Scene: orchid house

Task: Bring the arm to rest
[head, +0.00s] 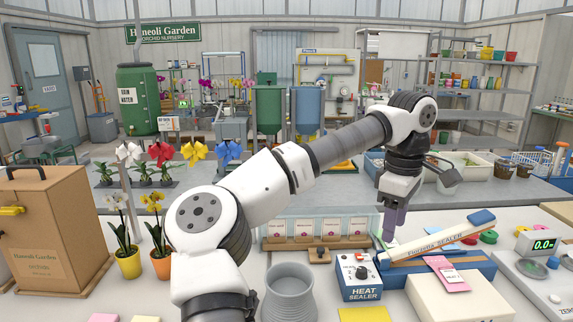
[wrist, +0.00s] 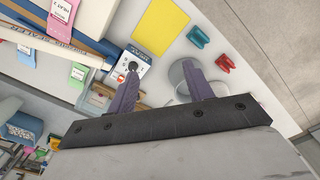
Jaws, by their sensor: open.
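My arm reaches across the bench from the lower left, bent at the elbow, with its wrist at the right pointing down. My gripper (head: 390,226) hangs above the bench, just behind the blue and white heat sealer (head: 361,276) and beside the long sealer arm (head: 440,237). In the wrist view, my gripper (wrist: 160,88) has its two purple fingers spread apart with nothing held between them. The heat sealer (wrist: 136,62) and a grey cup (wrist: 181,77) lie beyond the fingers there. The fingertips touch nothing that I can make out.
The grey pot (head: 288,294) stands in front of my arm's middle. Orchids in yellow (head: 128,263) and orange pots stand left, beside a brown cabinet (head: 48,232). A scale (head: 541,243) stands at right. Teal (wrist: 198,37) and red clips (wrist: 224,63) lie on the bench.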

